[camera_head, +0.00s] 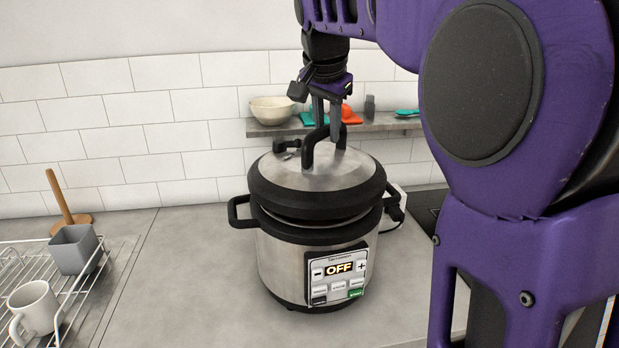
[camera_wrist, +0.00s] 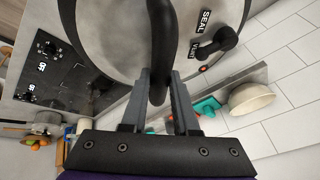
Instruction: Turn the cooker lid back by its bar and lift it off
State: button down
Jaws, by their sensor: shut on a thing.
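The cooker (camera_head: 285,260) stands on the counter with its display reading OFF. Its lid (camera_head: 330,185), steel with a black rim, sits over the pot and looks slightly tilted, with a thin gap of steel showing below the rim. The black bar (camera_head: 308,155) arches over the lid's top. My gripper (camera_head: 328,128) comes down from above and is shut on the bar. In the wrist view the two grey fingers (camera_wrist: 160,90) close on either side of the bar (camera_wrist: 163,35). The steam valve (camera_wrist: 222,42) with SEAL and VENT labels shows beside it.
A wire rack (camera_head: 85,285) with a grey cup (camera_head: 74,250) and a white mug (camera_head: 35,308) stands at left. A wall shelf (camera_head: 270,128) with a bowl (camera_head: 271,109) is behind the cooker. A dark hob (camera_head: 428,205) lies to the right. Counter left of the cooker is clear.

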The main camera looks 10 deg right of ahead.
jog(key=shift+r, duration=0.2)
jog(key=shift+r, duration=1.5)
